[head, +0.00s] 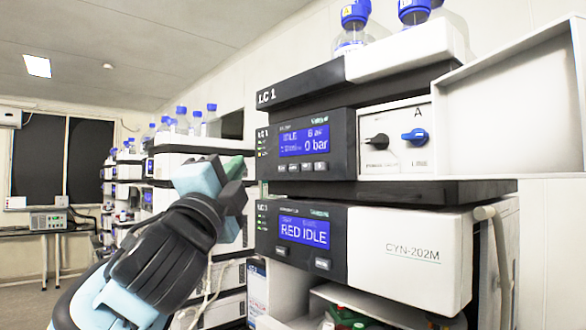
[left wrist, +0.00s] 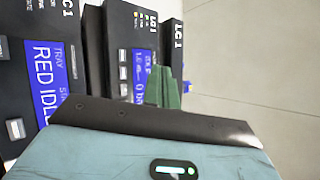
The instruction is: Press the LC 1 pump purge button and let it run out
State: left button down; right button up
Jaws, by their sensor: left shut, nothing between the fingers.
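The LC 1 stack stands at the centre right in the head view. Its pump module (head: 340,118) has a lit blue display (head: 303,142) reading IDLE and 0 bar. A row of small buttons (head: 306,167) sits under that display; their labels are too small to read, so I cannot tell which is purge. My left gripper (head: 236,170) is shut and empty, just left of the pump's front and apart from the buttons in the picture. In the left wrist view its green fingers (left wrist: 165,88) overlap the pump display (left wrist: 139,75). My right gripper is not in view.
Below the pump, another module (head: 400,252) shows RED IDLE. An open white door (head: 510,95) sticks out at the right. Blue-capped bottles (head: 355,25) stand on top. More stacks (head: 180,150) line the wall behind my left arm; open floor lies at the far left.

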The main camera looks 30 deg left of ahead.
pick_arm(q)
send_near(291, 159)
jog(key=shift+w+a+r, duration=0.4)
jog(key=shift+w+r, duration=0.3)
jog(key=shift+w, duration=0.05)
jog(key=shift+w+a+r, duration=0.4)
jog(key=shift+w+r, duration=0.25)
jog(key=shift+w, duration=0.05)
jog(key=shift+w+d, duration=0.3)
jog(key=shift+w, duration=0.45)
dwell(1.9)
jog(key=shift+s, duration=0.2)
jog(key=shift+s+a, duration=0.3)
jog(key=shift+s, duration=0.25)
jog(key=shift+s+a, duration=0.3)
jog(key=shift+s, duration=0.5)
jog(key=shift+s+a, duration=0.3)
jog(key=shift+s, duration=0.45)
jog(key=shift+s+a, duration=0.35)
jog(key=shift+s, duration=0.45)
